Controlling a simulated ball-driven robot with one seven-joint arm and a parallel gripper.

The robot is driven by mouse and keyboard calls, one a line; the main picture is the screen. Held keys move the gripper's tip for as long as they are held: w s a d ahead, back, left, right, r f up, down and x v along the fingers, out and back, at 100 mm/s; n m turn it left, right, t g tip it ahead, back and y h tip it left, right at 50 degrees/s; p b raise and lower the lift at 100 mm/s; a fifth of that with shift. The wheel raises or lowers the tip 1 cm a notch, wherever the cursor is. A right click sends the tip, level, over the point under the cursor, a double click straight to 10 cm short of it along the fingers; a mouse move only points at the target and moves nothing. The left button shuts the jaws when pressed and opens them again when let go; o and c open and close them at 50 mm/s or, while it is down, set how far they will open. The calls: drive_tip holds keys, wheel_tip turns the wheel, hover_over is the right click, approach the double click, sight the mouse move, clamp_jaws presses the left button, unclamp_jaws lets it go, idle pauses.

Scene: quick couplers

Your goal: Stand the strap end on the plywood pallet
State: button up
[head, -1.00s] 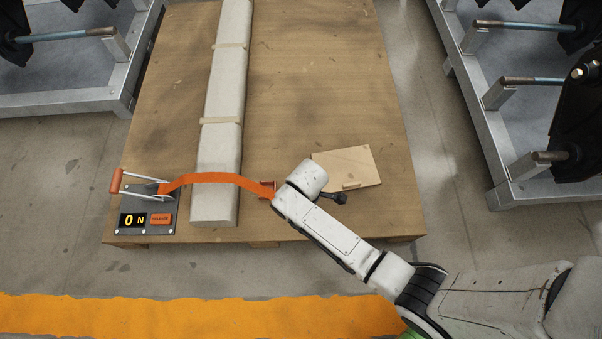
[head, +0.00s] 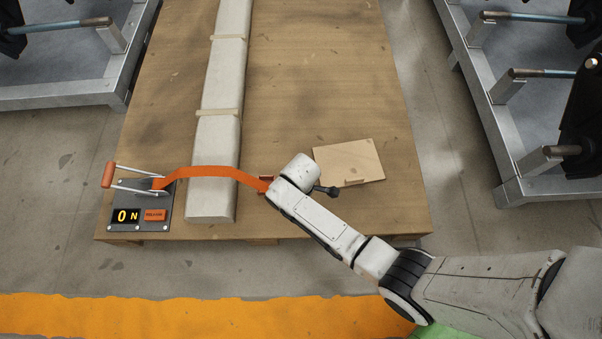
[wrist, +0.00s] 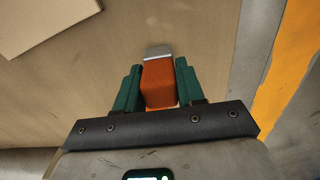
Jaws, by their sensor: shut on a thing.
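The strap end is an orange block with a grey metal tip, seen in the wrist view (wrist: 158,85) between the green fingers of my gripper (wrist: 157,88). My gripper is shut on it. In the head view the orange strap (head: 212,172) runs from the ratchet unit (head: 141,205) over the long pale bundle (head: 217,140) to the strap end (head: 266,184), which my wrist partly hides. The plywood pallet (head: 310,95) lies below. The strap end is over the pallet's near part, right of the bundle; I cannot tell whether it touches the surface.
The ratchet unit's display reads 0 N. Metal racks stand left (head: 70,95) and right (head: 515,165). Pallet surface between bundle and board is bare. A yellow floor stripe (head: 180,316) runs in front.

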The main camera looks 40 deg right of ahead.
drive_tip(key=o, duration=1.1)
wheel_tip(320, 180, up, 12)
drive_tip(key=p, duration=0.6)
drive_tip(key=shift+r+p, duration=0.1)
drive_tip(key=shift+p, duration=0.2)
drive_tip(key=s+d+r+m, duration=0.2)
drive_tip(key=s+r+m, duration=0.1)
drive_tip(key=s+r, duration=0.2)
drive_tip(key=s+d+r+m, duration=0.3)
drive_tip(key=s+r+m, duration=0.1)
drive_tip(key=s+r, duration=0.1)
drive_tip(key=s+d+r+m+t, duration=0.1)
drive_tip(key=s+d+r+m, duration=0.1)
drive_tip(key=s+r+m, duration=0.2)
drive_tip(key=shift+s+d+r, duration=0.2)
drive_tip(key=shift+s+r, duration=0.15)
drive_tip(key=shift+s, duration=0.3)
drive_tip(key=shift+s+d+r, duration=0.2)
drive_tip(key=shift+s+r, duration=0.1)
drive_tip(key=shift+s, duration=0.35)
